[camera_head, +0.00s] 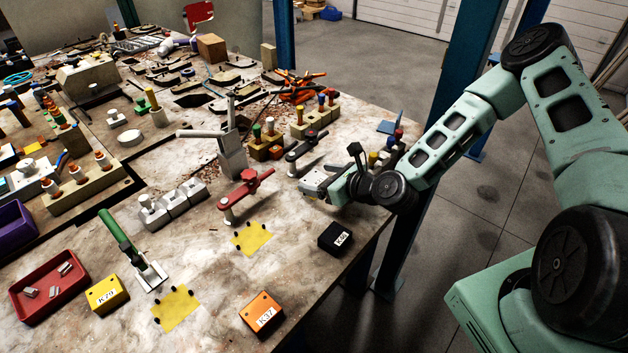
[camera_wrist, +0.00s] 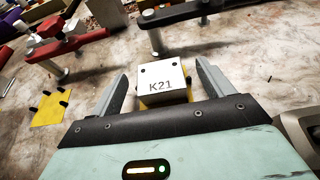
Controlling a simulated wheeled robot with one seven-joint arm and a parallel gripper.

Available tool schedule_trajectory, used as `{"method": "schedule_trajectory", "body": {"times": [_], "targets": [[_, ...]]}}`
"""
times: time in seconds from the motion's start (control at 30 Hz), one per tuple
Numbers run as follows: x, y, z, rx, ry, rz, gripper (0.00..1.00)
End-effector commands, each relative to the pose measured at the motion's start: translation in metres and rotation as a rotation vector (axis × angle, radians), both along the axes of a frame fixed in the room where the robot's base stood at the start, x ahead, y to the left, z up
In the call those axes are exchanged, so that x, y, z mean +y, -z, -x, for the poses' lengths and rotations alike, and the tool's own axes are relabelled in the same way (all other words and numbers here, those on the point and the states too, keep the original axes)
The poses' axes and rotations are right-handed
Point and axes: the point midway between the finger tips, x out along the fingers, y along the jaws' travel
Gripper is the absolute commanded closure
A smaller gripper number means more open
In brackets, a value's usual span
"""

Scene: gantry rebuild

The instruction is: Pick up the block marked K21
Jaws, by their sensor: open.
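The block marked K21 (camera_wrist: 165,86) is pale grey-white with two dark holes on top; its label faces my wrist camera. It sits over a yellow patch (camera_wrist: 180,97). My gripper (camera_wrist: 161,72) is open, with one finger on each side of the block; I cannot tell whether either finger touches it.
A black block (camera_head: 331,236), an orange block marked K37 (camera_head: 257,315) and a yellow block marked K70 (camera_head: 104,297) stand on the marble table. A red clamp (camera_head: 245,188) and a dark clamp (camera_head: 305,150) stand close to my gripper. Two yellow patches are bare, one here (camera_head: 251,238).

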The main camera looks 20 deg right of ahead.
Motion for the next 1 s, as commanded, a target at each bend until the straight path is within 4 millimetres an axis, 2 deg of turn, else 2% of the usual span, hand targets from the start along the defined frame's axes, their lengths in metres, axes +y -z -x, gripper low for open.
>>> {"method": "schedule_trajectory", "body": {"times": [0.23, 0.5, 0.57, 0.7, 0.73, 1.0], "targets": [[0.016, 0.014, -0.023, -0.002, -0.001, 0.002, 0.2], [0.016, 0.017, -0.026, 0.0, 0.0, 0.001, 0.2], [0.017, 0.017, -0.026, 0.0, 0.0, 0.001, 0.34], [0.016, 0.017, -0.026, -0.001, 0.001, 0.001, 0.73], [0.016, 0.017, -0.026, -0.001, 0.001, 0.001, 0.75], [0.016, 0.014, -0.026, -0.003, 0.0, 0.001, 0.75]]}}
